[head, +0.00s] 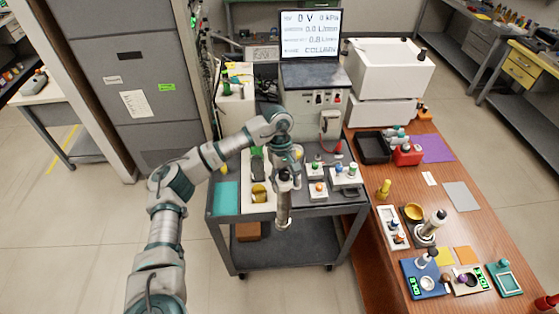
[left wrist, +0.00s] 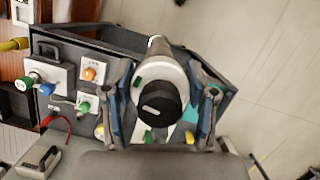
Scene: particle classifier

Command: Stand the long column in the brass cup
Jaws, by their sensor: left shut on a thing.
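The long column (head: 284,208) is a grey metal cylinder with a black cap (left wrist: 158,98). My left gripper (head: 287,178) is shut on it near its top and holds it roughly upright, over the front of the cart in the head view. In the left wrist view its capped end faces the camera between the two fingers (left wrist: 164,100). My right gripper is not in view.
The grey cart (head: 290,250) carries button boxes (head: 317,189) and a teal mat (head: 226,198). A blue scale (head: 424,278) stands in front. Open floor lies between cart and table front.

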